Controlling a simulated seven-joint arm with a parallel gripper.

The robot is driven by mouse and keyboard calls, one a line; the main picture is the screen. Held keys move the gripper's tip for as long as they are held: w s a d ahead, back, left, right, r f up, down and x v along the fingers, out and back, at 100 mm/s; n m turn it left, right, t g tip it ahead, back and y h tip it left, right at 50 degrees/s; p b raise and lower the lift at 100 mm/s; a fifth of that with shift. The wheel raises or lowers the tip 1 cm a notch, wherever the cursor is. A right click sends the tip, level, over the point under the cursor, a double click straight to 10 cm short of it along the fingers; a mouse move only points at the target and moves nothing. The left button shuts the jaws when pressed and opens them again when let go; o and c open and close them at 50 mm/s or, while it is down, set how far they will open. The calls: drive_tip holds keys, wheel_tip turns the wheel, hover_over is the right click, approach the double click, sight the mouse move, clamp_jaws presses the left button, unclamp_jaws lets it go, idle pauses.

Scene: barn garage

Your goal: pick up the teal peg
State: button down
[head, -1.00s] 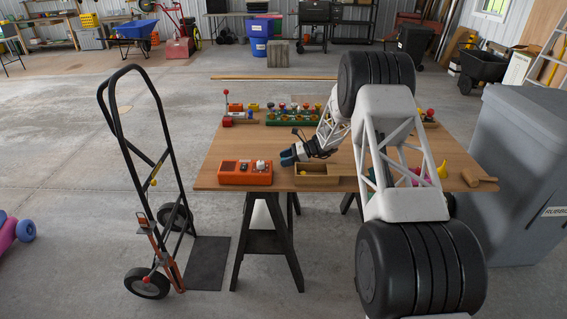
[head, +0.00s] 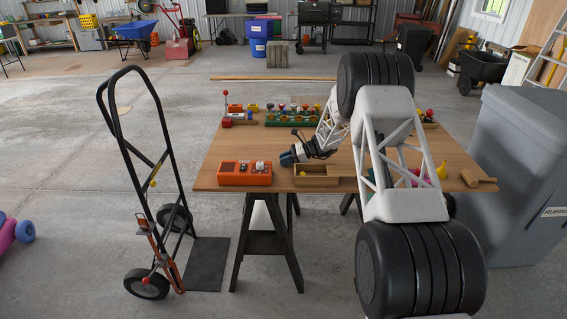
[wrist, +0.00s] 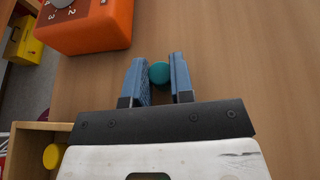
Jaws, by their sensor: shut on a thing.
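The teal peg (wrist: 158,73) shows in the wrist view as a round teal end between the tips of the two blue fingers. My gripper (wrist: 160,80) is shut on it, with a finger against each side. In the head view my gripper (head: 287,159) is low over the wooden table (head: 220,150), between the orange box and the back of the wooden tray. I cannot make out the peg in the head view; the fingers hide it. I cannot tell whether the peg still touches the table.
An orange box (head: 245,173) with a dial stands close by, and shows in the wrist view (wrist: 85,22). A wooden tray (head: 318,182) holding a yellow piece (wrist: 54,156) is nearby. A green rack (head: 290,117) with several knobs stands at the back. A mallet (head: 478,178) lies at right.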

drive_tip(key=shift+r, duration=0.1)
wheel_tip(320, 180, up, 10)
idle(0.7)
idle(0.7)
